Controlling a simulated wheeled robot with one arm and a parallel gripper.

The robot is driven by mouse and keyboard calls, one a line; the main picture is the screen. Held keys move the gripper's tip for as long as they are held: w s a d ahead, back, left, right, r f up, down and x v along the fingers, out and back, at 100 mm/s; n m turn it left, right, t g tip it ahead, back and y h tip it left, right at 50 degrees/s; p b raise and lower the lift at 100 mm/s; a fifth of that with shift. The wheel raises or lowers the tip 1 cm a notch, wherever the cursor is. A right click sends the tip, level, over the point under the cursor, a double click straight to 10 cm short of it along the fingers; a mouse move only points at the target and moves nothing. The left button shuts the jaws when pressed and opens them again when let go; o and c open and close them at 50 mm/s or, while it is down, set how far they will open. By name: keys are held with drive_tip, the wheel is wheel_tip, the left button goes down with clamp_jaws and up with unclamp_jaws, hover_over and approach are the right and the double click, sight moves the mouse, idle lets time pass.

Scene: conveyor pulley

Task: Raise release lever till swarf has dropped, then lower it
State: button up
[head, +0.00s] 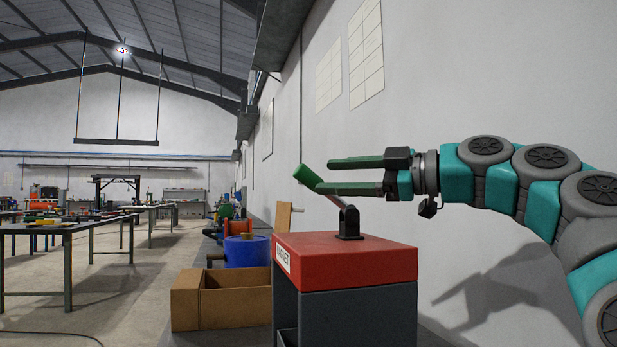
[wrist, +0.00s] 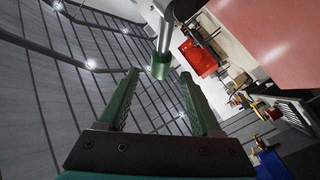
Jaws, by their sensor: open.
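The release lever has a grey rod and a green grip (head: 308,177). It tilts up and to the left from a black bracket (head: 348,222) on the red-topped magnet box (head: 345,262). My gripper (head: 323,176) is open and comes in from the right, its two green fingers pointing left at the grip. In the wrist view the grip (wrist: 161,66) shows in the gap between the open fingertips, at about their reach; I cannot tell whether it touches them. No swarf can be made out.
An open cardboard box (head: 222,299) stands left of the magnet box, with a blue drum (head: 247,251) behind it. A grey wall (head: 450,80) runs along the right. Workbenches (head: 68,228) stand far left, with open floor before them.

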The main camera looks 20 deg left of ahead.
sight(317, 177)
drive_tip(key=a, duration=0.3)
drive_tip(key=w+a+p, duration=0.1)
drive_tip(key=a, duration=0.2)
drive_tip(key=shift+d, duration=0.1)
clamp_jaws()
idle(0.3)
idle(0.9)
